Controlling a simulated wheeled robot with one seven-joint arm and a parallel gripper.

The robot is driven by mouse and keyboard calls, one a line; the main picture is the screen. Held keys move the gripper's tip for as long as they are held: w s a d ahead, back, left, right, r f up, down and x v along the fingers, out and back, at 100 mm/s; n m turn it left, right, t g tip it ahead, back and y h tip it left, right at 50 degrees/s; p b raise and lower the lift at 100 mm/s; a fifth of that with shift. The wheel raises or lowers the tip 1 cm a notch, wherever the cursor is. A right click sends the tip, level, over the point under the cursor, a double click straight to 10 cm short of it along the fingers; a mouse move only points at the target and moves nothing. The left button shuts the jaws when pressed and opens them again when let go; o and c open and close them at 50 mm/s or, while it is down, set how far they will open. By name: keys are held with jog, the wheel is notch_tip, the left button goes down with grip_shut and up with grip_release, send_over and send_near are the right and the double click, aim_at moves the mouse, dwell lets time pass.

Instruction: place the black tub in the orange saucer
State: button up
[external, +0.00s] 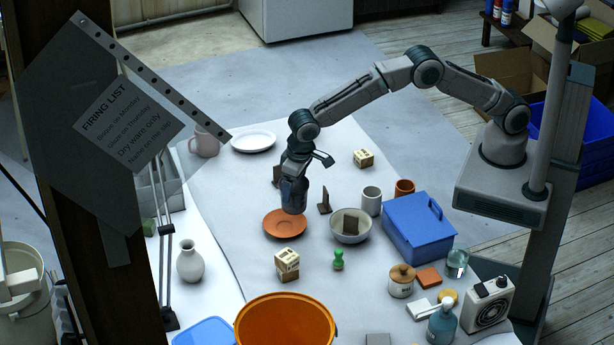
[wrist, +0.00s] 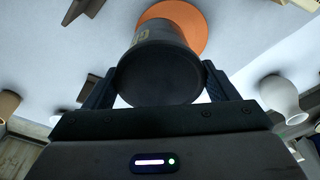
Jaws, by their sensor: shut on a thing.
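The black tub (wrist: 158,70) is between the fingers of my gripper (wrist: 160,88) in the wrist view, with both fingers against its sides. In the external view the dark tub (external: 293,194) hangs below my gripper (external: 292,178), over the far right part of the orange saucer (external: 283,226). The saucer is a flat round dish on the white table, and it shows behind the tub in the wrist view (wrist: 190,20). I cannot tell whether the tub's lower end touches the saucer.
A grey bowl (external: 351,237) with a brown block in it stands right of the saucer. A small dark brown stand (external: 324,203) is close by. Blocks (external: 287,262) and a large orange bucket (external: 285,325) are in front. A white plate (external: 253,141) lies behind.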

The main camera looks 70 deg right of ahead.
notch_tip(320, 180, down, 3)
jog(key=shift+f+p, duration=0.15)
jog(key=shift+p, duration=0.4)
jog(key=shift+f, duration=0.2)
jog(key=shift+f, duration=0.1)
jog(key=shift+f+b, duration=0.45)
jog(key=shift+b, duration=0.1)
jog(key=o, duration=1.2)
jog(key=shift+r, duration=0.1)
jog(key=shift+c, duration=0.2)
jog(key=shift+d, duration=0.1)
